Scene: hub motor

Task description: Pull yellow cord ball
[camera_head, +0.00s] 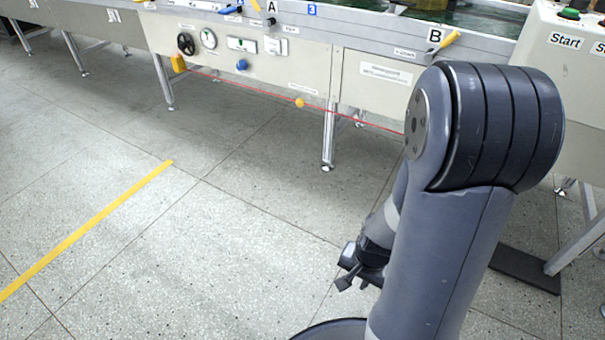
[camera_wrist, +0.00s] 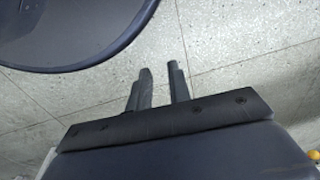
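The small yellow ball (camera_head: 299,102) hangs on a thin red cord (camera_head: 250,89) along the front of the machine in the head view. The cord slopes down to the right and passes behind my arm. My gripper (camera_head: 352,279) is low, nearer to me than the ball and well apart from it. In the wrist view my gripper (camera_wrist: 160,70) has its two fingers apart with only floor between them. A small yellow thing (camera_wrist: 314,155) is cut off at that view's right edge; I cannot tell whether it is the ball.
The machine (camera_head: 270,62) runs across the back, with a dial, knobs and labelled levers on its panel. A metal leg (camera_head: 329,137) stands just right of the ball. A Start box (camera_head: 565,50) is at the right. The floor (camera_head: 220,220) in front is clear, with a yellow stripe (camera_head: 90,228).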

